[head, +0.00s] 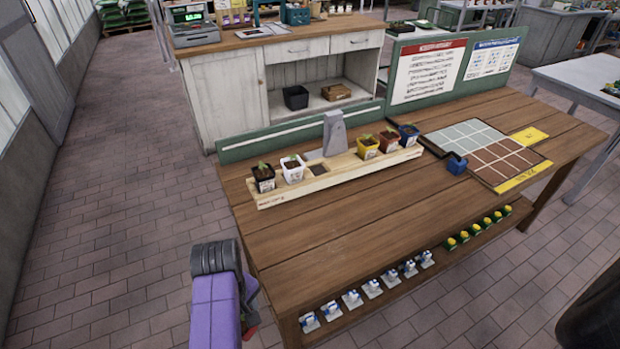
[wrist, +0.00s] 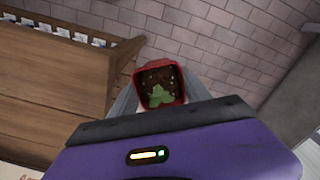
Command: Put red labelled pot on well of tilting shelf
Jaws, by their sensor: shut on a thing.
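My gripper (wrist: 160,98) is shut on a red pot (wrist: 137,88) with dark soil and a green seedling, seen from above in the wrist view. In the head view the purple arm end is at the lower left, beside the table's left front corner, with a small bit of red (head: 252,331) showing past it; the pot is mostly hidden there. The tilting shelf (head: 350,177) is a pale wooden plank with a grey post. It bears black (head: 264,186), white (head: 293,175), yellow (head: 367,153), brownish-red (head: 389,146) and blue pots. One dark well (head: 318,169) between the white pot and post is empty.
The wooden table (head: 350,240) is clear in front of the shelf. A grid board (head: 485,150) and a small blue object (head: 456,164) are at its right. Blue-and-white and green-and-yellow items line a lower ledge. A green sign panel (head: 452,72) stands behind.

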